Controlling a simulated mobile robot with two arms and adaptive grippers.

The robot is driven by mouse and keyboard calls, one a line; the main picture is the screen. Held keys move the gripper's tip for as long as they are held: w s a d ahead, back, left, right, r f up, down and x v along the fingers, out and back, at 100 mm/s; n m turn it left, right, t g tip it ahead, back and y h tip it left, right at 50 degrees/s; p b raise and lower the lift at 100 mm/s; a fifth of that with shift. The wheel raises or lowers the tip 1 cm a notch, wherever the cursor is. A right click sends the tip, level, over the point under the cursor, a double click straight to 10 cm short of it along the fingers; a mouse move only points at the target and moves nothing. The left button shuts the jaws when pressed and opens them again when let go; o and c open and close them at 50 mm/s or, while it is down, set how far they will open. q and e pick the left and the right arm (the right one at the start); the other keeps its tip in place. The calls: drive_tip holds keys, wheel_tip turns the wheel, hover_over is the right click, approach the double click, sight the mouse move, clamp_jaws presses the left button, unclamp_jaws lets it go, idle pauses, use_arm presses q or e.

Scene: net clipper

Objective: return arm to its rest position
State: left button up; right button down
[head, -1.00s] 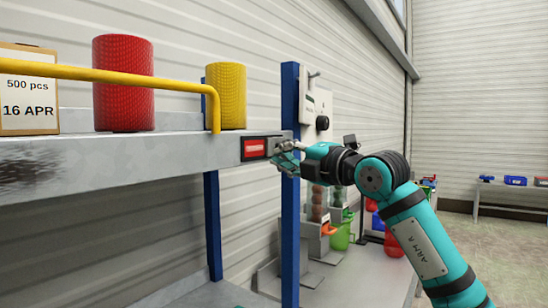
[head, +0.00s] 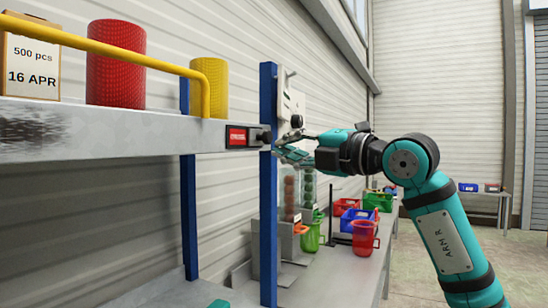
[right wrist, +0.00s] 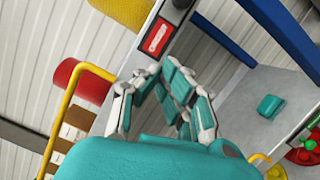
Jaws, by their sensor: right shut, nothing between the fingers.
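My right gripper (head: 290,148) is at the end of my teal right arm, by the blue post at the shelf's end. It is shut and empty. In the right wrist view the shut fingers (right wrist: 165,75) show close together below the red label of the switch panel (right wrist: 157,38). In the head view the switch panel (head: 238,137) is on the shelf's front edge, left of the gripper, with a gap between them. My left gripper is not in view.
The grey shelf (head: 110,140) holds a red roll (head: 116,65), a yellow roll (head: 209,85) and a box (head: 33,65) behind a yellow rail. A blue post (head: 268,215) stands beside the gripper. Red and green jugs and bins stand on a bench beyond. Open floor lies at right.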

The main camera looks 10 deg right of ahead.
drive_tip(key=shift+d+f, duration=0.1)
drive_tip(key=shift+d, duration=0.25)
drive_tip(key=shift+s+a, duration=0.1)
